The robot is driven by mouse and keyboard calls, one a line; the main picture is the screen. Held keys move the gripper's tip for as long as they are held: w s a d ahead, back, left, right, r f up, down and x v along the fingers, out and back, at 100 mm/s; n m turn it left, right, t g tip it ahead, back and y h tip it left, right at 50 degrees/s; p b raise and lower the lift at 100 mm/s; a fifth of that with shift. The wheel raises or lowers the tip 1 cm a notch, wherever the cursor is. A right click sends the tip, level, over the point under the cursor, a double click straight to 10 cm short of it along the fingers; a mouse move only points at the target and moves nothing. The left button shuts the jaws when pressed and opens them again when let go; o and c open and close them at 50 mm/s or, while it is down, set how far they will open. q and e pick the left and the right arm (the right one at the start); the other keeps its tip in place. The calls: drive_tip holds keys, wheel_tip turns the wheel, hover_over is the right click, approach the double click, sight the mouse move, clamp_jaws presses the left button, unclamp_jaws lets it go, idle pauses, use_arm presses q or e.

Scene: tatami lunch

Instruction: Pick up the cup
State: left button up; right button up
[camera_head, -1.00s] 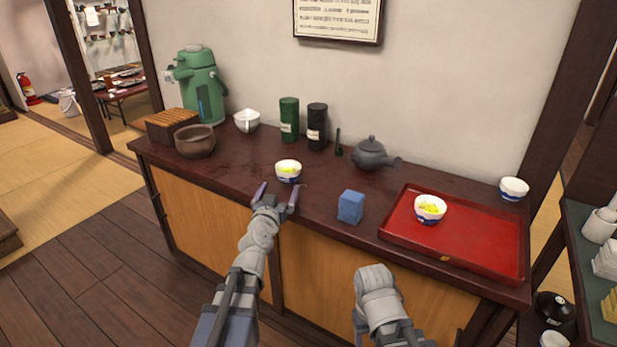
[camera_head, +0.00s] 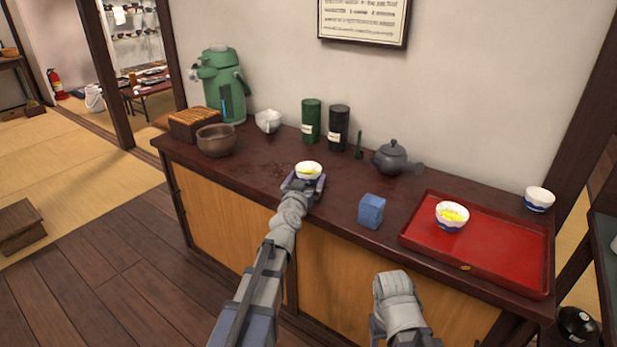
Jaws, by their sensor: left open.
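A small white cup with yellow-green contents (camera_head: 308,168) stands on the dark counter. My left gripper (camera_head: 305,182) is open at the cup's near side, and its fingers and wrist hide the cup's lower part. I cannot tell whether the fingers touch it. A second cup (camera_head: 452,215), white and blue with yellow-green contents, stands on the red tray. A third white and blue cup (camera_head: 539,198) stands at the counter's far right corner. My right arm shows at the bottom, but its fingers are not visible.
A blue cube (camera_head: 371,211) lies right of my left gripper. A dark teapot (camera_head: 394,158), a black canister (camera_head: 339,128) and a green canister (camera_head: 311,121) stand behind. A brown bowl (camera_head: 216,140) is at left. The red tray (camera_head: 500,255) fills the right end.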

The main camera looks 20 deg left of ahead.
use_arm(q)
drive_tip(key=shift+w, duration=0.7)
drive_tip(key=shift+c, duration=0.2)
drive_tip(key=c, duration=1.1)
drive_tip(key=shift+r+p, duration=0.2)
drive_tip(key=shift+p, duration=0.1)
wheel_tip(320, 180, up, 10)
drive_tip(key=p, duration=0.9)
drive_tip(key=shift+f, duration=0.25)
